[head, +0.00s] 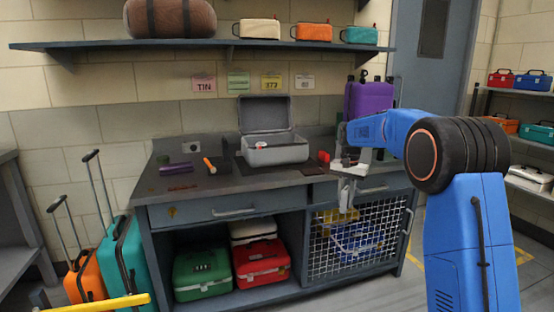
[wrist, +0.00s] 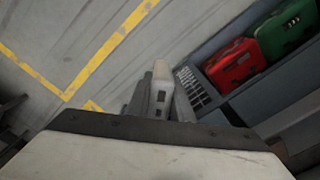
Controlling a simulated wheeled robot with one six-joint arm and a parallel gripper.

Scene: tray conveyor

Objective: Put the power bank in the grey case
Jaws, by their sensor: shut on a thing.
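The grey case (head: 275,155) stands on the workbench with its lid raised against the back. A small pale and reddish thing (head: 262,146) shows inside it; I cannot tell what it is. My gripper (head: 347,182) is to the right of the case, at the front edge of the bench, pointing down. It is shut on the power bank, a pale block with dark ports in its end, seen in the wrist view (wrist: 161,86) between the two grey fingers. In the head view the power bank is small and hard to tell from the fingers.
A purple case (head: 368,103) stands at the bench's back right, behind my arm. A purple roll (head: 176,168) and an orange-handled tool (head: 209,165) lie left of the grey case. A small red thing (head: 323,157) is on its right. A shelf (head: 200,45) hangs above.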

